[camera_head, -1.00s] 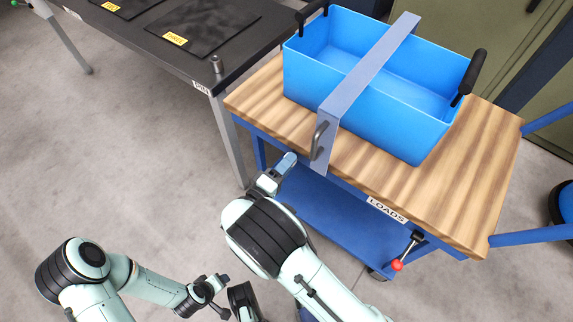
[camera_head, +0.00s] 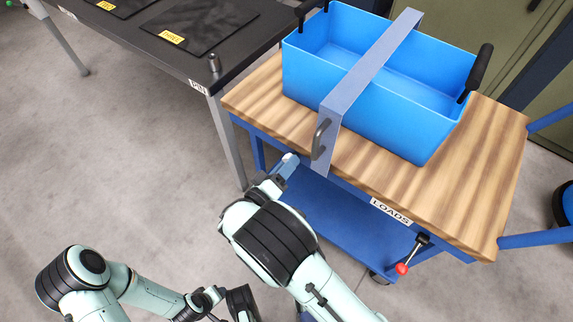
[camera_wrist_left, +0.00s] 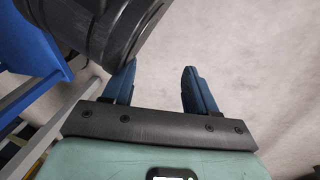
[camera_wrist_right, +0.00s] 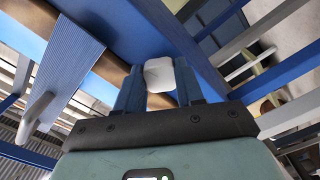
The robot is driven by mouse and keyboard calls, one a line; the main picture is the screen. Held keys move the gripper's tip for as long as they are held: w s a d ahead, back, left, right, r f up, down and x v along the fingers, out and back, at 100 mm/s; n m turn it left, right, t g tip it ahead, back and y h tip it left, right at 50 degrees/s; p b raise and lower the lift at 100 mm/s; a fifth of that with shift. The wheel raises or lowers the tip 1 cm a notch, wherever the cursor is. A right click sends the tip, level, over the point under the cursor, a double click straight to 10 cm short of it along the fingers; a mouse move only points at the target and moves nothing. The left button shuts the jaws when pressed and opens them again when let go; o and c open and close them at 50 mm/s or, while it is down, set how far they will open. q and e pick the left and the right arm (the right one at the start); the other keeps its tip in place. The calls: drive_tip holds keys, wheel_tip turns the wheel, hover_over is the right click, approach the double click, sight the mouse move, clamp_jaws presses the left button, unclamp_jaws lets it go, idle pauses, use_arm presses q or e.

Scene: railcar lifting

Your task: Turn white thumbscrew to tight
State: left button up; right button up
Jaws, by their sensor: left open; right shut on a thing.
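The white thumbscrew (camera_wrist_right: 160,74) sits between the fingers of my right gripper (camera_wrist_right: 160,92) in the right wrist view, under the blue frame of the cart. In the head view its white end (camera_head: 289,158) shows small at the tip of my right gripper (camera_head: 284,168), just below the lower end of the grey-blue strap. The right gripper is shut on it. How tight the screw is cannot be told. My left gripper (camera_wrist_left: 161,82) is open and empty over the floor in the left wrist view; in the head view it is at the bottom edge.
The strap (camera_head: 365,70) crosses over a blue bin (camera_head: 400,130) on the wooden cart top (camera_head: 490,150). A red-tipped lever (camera_head: 402,268) hangs at the cart's front. A black table (camera_head: 185,60) stands at upper left. The floor at left is clear.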

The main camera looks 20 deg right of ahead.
drive_tip(key=shift+a, duration=0.1)
drive_tip(key=o, duration=1)
use_arm(q)
drive_tip(key=shift+t, duration=0.6)
drive_tip(key=shift+w+d+r+p, duration=0.15)
drive_tip(key=shift+w+r+p, duration=0.25)
drive_tip(key=shift+w+r, duration=0.35)
drive_tip(key=shift+w+d+r+p, duration=0.1)
drive_tip(key=shift+w+r+p, duration=0.3)
drive_tip(key=shift+w+r, duration=0.35)
use_arm(e)
drive_tip(key=shift+v, duration=6.7)
